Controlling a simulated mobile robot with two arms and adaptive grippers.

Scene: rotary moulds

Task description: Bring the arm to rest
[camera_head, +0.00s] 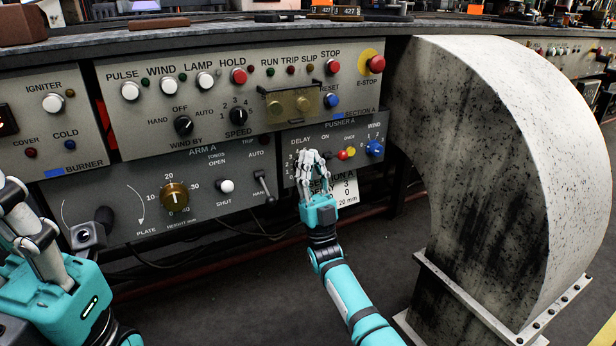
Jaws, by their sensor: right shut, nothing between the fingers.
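My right gripper (314,165) shows near the middle of the head view, its arm coming in from the bottom. It is shut and holds nothing. Its fingertips are in front of the PUSHER A panel (297,143) and cover part of its left side. I cannot tell whether they touch the panel. My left gripper (18,215) is at the left edge, below the burner panel. Its fingertips are partly cut off by the frame, so its opening is unclear.
The section A panel (216,125) and the ARM A panel (130,205) line the console. A red E-STOP button (376,64) sits at upper right. A large grey duct (480,150) stands to the right of my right arm. Open floor shows below the console.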

